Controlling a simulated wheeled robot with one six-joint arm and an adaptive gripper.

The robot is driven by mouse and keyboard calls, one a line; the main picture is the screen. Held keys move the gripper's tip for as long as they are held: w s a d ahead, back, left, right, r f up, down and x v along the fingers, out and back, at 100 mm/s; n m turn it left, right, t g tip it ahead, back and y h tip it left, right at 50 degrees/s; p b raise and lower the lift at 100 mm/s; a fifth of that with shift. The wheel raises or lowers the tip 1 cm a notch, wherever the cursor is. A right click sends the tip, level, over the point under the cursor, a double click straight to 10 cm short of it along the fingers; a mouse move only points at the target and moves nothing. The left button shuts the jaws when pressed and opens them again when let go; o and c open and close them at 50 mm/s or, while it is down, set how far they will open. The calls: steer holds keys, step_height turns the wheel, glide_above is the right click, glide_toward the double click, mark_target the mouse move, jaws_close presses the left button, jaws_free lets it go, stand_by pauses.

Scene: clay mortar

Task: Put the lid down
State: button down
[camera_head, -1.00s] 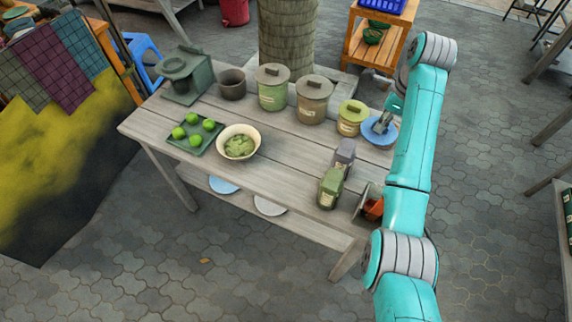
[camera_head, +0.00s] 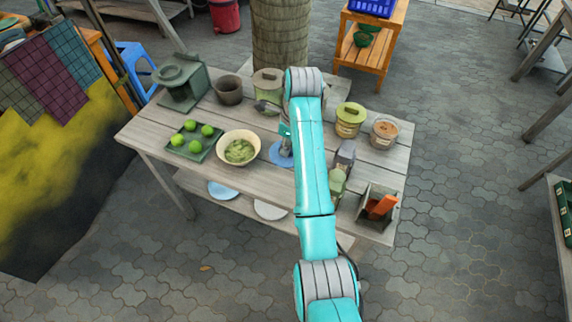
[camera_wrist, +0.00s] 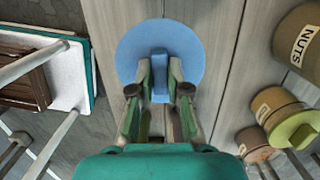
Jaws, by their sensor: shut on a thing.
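My gripper (camera_wrist: 160,92) is shut on the upright handle of a round blue lid (camera_wrist: 193,48). In the head view the lid (camera_head: 276,153) is over bare planks of the wooden table (camera_head: 270,190), right of the cream bowl; my arm hides part of it. I cannot tell whether the lid touches the table. A jar without a lid (camera_head: 384,133), with orange-brown contents, stands at the table's far right; it also shows in the wrist view (camera_wrist: 256,151).
A cream bowl (camera_head: 239,162) of green food is close left of the lid. Lidded jars stand behind: a green one (camera_head: 266,80), a yellow-green one (camera_head: 349,131) and a NUTS jar (camera_wrist: 300,45). A green tray (camera_head: 177,150) holds limes. A grey caddy (camera_head: 362,215) is front right.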

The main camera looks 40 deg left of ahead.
steer(key=shift+f, duration=3.65)
steer(key=shift+f, duration=0.15)
steer(key=c, duration=1.1)
jaws_free()
steer(key=shift+c, duration=0.2)
steer(key=shift+w+d+r, duration=0.1)
steer(key=shift+d+r, duration=0.1)
steer(key=shift+r, duration=1.1)
steer(key=shift+d+r, duration=0.15)
steer(key=shift+r, duration=1.15)
steer(key=shift+w+d+r, duration=0.1)
steer(key=shift+d+r, duration=0.1)
steer(key=shift+r, duration=1.1)
